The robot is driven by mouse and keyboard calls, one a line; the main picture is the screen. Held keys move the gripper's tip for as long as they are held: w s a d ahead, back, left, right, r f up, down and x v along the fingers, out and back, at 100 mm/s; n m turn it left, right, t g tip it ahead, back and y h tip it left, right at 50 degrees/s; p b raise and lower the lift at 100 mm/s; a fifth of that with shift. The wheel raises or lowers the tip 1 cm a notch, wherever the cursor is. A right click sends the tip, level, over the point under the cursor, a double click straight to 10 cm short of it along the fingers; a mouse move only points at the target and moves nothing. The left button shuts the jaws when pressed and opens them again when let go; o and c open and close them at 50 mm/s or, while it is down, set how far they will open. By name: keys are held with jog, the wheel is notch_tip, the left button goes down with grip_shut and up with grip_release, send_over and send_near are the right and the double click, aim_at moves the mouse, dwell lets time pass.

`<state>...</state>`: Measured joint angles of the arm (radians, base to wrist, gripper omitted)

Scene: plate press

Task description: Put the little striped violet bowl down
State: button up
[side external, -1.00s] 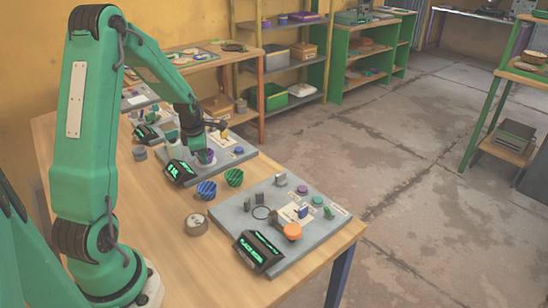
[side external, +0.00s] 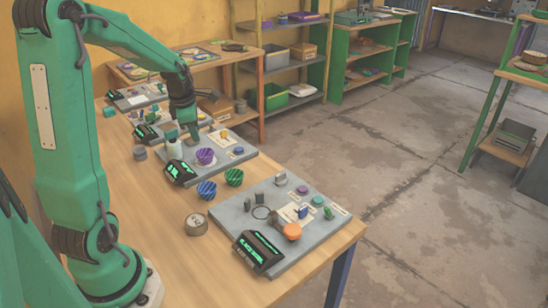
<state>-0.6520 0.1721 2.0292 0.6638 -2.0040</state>
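The little striped violet bowl (side external: 205,156) sits upright on the grey panel of the middle station, just right of the dark display with green digits. My gripper (side external: 183,134) is above and to the left of the bowl, apart from it. Its two green fingers look spread, with nothing seen between them. A blue striped bowl (side external: 207,190) and a green striped bowl (side external: 234,177) stand on the wooden table in front of that station.
A white cylinder (side external: 175,148) stands close below my gripper. The middle station's display (side external: 180,172) is left of the violet bowl, and a blue knob (side external: 238,150) is to its right. A nearer panel (side external: 318,237) carries an orange knob (side external: 292,231). A round tin (side external: 196,224) is on the table.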

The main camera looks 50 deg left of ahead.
dwell(0.6)
jog(key=s+d+r+m+t, duration=0.1)
jog(key=d+r+m, duration=0.3)
jog(key=d+m, duration=0.35)
jog(key=s+d+r+m+t, duration=0.1)
jog(key=s+d+r+m, duration=0.1)
jog(key=d+r+m, duration=0.4)
jog(key=s+d+m+h, duration=0.1)
jog(key=s+d+m, duration=0.3)
jog(key=d+m, duration=0.2)
jog(key=s+d+m+t+h, duration=0.1)
jog(key=s+d+m, duration=0.4)
jog(key=m, duration=0.6)
jog(key=shift+d, duration=0.9)
